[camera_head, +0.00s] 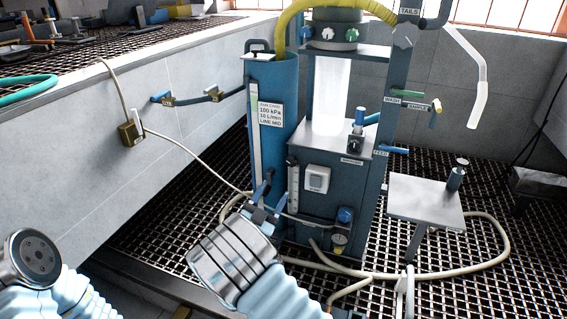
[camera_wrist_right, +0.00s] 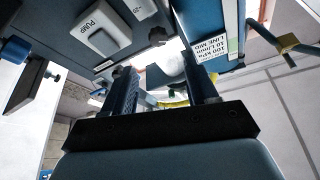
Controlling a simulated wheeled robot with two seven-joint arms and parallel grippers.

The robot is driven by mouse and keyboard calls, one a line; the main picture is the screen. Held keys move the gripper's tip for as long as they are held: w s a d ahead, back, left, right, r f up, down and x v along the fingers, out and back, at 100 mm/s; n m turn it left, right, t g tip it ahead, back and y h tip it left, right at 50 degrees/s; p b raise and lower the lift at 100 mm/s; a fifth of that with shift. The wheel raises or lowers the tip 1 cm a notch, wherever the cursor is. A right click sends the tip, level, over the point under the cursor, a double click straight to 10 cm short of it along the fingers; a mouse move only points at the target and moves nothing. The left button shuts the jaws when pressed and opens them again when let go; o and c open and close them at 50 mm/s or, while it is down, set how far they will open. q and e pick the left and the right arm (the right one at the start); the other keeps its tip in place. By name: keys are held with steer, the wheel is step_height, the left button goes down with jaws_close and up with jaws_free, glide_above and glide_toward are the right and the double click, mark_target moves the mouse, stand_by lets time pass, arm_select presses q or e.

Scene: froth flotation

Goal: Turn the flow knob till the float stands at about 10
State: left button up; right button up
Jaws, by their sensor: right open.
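The flow meter (camera_head: 293,175) is a narrow upright tube with a pale scale on the left side of the blue cabinet's front. Its float is too small to read. A dark round knob (camera_wrist_right: 157,36) shows in the right wrist view, beyond and between my fingers; it appears to be the flow knob. My left gripper is not in view.
A blue cylinder (camera_head: 272,150) stands left. A small metal table (camera_head: 424,203) stands right. Pale hoses (camera_head: 460,268) lie across the grating.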

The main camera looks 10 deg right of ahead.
mark_target(291, 163)
steer(key=p+x, duration=0.1)
steer(key=x, duration=1.1)
steer(key=shift+f, duration=0.15)
steer(key=c, duration=1)
